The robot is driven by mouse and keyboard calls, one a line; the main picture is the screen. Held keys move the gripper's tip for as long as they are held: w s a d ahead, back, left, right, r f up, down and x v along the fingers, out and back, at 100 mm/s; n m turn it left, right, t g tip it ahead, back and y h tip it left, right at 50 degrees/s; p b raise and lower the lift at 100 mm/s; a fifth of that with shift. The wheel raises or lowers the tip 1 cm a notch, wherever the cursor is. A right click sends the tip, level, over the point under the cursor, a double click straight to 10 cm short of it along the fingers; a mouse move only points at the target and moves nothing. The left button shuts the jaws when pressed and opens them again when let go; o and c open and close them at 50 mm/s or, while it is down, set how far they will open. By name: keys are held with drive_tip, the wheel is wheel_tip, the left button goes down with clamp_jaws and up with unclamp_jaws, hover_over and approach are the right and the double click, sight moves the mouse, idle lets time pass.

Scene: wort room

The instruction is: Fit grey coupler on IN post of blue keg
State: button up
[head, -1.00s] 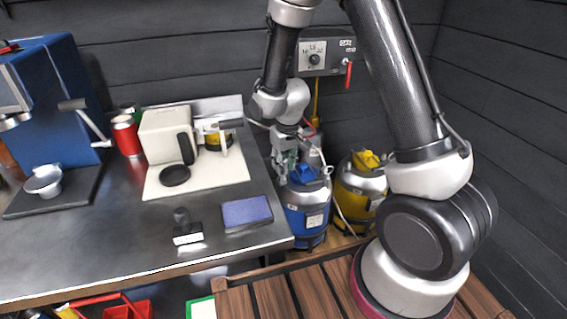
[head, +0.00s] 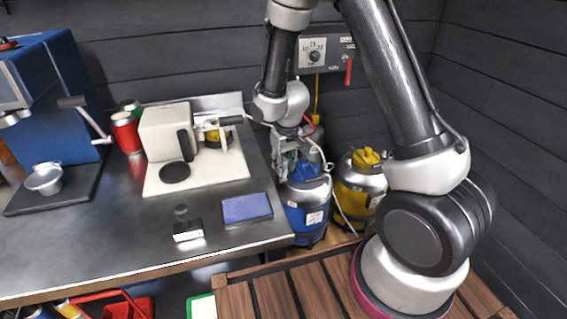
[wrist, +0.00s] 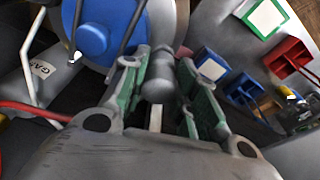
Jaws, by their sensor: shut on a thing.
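The blue keg (head: 307,213) stands on the floor past the right end of the counter, with a blue cap on its metal top. The cap (wrist: 92,38) also shows at the upper left of the wrist view. My gripper (head: 284,172) is at the left side of the keg's top. In the wrist view its green-padded fingers are shut on the grey coupler (wrist: 158,82), beside the cap. The IN post is not clearly visible, and I cannot tell whether the coupler touches it.
A yellow keg (head: 357,190) stands to the right of the blue keg. A regulator panel (head: 328,57) is on the wall behind, with hoses below it. A tag reading GAS (wrist: 43,69) and a red hose (wrist: 35,108) lie left in the wrist view. The counter edge (head: 180,265) is close to the left.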

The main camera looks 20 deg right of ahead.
drive_tip(key=shift+f, duration=0.5)
idle(0.8)
drive_tip(key=o, duration=1.1)
drive_tip(key=shift+o, duration=0.5)
drive_tip(key=o, duration=0.4)
drive_tip(key=shift+r, duration=3.5)
drive_tip(key=shift+s, duration=0.1)
